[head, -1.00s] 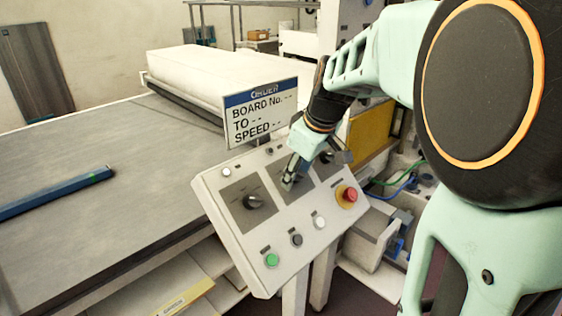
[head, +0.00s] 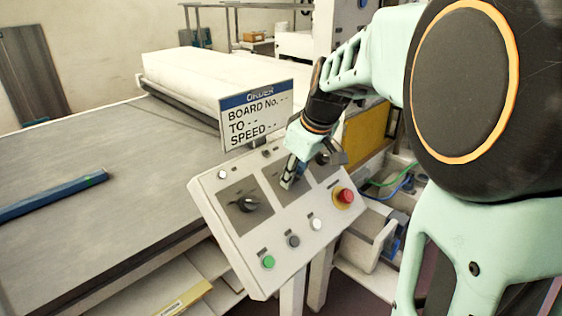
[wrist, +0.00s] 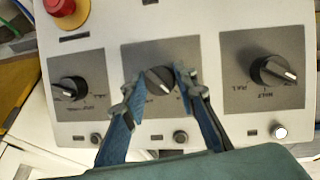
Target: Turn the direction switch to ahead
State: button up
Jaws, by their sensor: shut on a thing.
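A white sloped control panel (head: 228,237) carries three black rotary knobs on grey plates. The middle knob (wrist: 158,79) sits between the two blue fingers of my gripper (wrist: 160,76), which is shut on it. Its pointer mark slants in the wrist view. The plate's lettering is mostly hidden by the fingers, so I cannot read whether this is the direction switch. In the head view my gripper (head: 287,181) reaches down onto the middle plate and hides that knob. The outer knobs show in the wrist view, one at left (wrist: 70,89) and one at right (wrist: 272,70).
A red stop button (head: 345,195) stands at the panel's right. Green (head: 269,262), grey (head: 294,241) and white (head: 317,224) buttons line its lower edge. An order sign (head: 256,115) rises behind it. A blue bar (head: 50,195) lies on the grey conveyor (head: 120,150).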

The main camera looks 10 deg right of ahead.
jog(key=m+g+y+p, duration=0.1)
jog(key=m+p, duration=0.1)
jog(key=m, duration=0.2)
jog(key=shift+w+r, duration=0.1)
jog(key=shift+r, duration=0.05)
jog(key=m+y, duration=0.1)
jog(key=m, duration=0.1)
jog(key=m+p, duration=0.1)
jog(key=shift+d+m+g+y, duration=0.15)
jog(key=shift+m+g+y, duration=0.15)
jog(key=shift+m+y, duration=0.1)
jog(key=m+y, duration=0.1)
jog(key=m, duration=0.3)
jog(key=shift+d+y, duration=0.1)
jog(key=shift+y, duration=0.3)
jog(key=shift+w+m+y+p, duration=0.1)
jog(key=shift+m+y+p, duration=0.2)
jog(key=shift+m+y, duration=0.85)
jog(key=shift+m+h, duration=0.35)
jog(key=shift+m, duration=0.3)
jog(key=o, duration=1.2)
jog(key=shift+c, duration=0.2)
jog(key=v, duration=1.2)
